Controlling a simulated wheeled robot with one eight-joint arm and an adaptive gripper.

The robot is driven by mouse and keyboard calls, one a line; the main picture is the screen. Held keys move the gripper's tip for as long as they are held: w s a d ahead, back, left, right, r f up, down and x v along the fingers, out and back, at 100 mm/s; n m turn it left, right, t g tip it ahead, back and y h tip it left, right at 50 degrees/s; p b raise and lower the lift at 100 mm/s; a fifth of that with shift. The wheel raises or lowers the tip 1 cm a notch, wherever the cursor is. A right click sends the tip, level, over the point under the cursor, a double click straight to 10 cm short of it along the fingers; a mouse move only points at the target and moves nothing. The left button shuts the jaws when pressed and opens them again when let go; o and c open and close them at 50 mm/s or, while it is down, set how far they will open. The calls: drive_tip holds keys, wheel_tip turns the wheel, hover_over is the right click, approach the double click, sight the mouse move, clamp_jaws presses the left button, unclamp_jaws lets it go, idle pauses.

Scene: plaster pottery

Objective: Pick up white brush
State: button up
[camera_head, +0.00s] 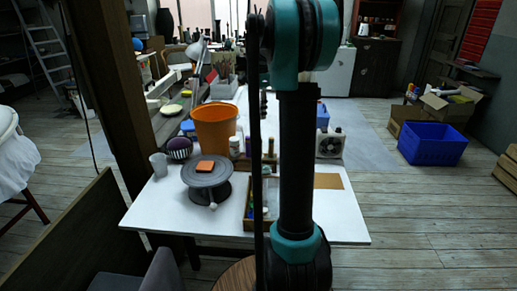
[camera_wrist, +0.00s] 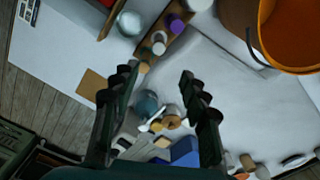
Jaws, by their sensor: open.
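My gripper (camera_wrist: 156,82) is open in the wrist view, with its two dark fingers apart and nothing held between them. Below and between the fingers is a cluster of small tools. In it a small white elongated thing (camera_wrist: 151,124) may be the white brush, but it is too small to tell for certain. It lies beside a teal rounded thing (camera_wrist: 146,103) and a yellow-orange piece (camera_wrist: 172,122). A blue block (camera_wrist: 185,152) lies just nearer. In the head view my arm hides the gripper and part of the tool box (camera_head: 249,213) on the table.
In the wrist view a purple-capped bottle (camera_wrist: 177,24) stands beyond the fingers. A blue crate (camera_head: 431,148) is on the floor.

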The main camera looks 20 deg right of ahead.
hover_over(260, 157)
drive_tip(key=w, duration=0.1)
drive_tip(key=f, duration=1.5)
drive_tip(key=shift+w+d+f, duration=0.1)
drive_tip(key=shift+d+f, duration=0.1)
drive_tip(key=shift+f, duration=0.1)
drive_tip(key=shift+c, duration=0.6)
clamp_jaws()
wheel_tip(260, 157, up, 20)
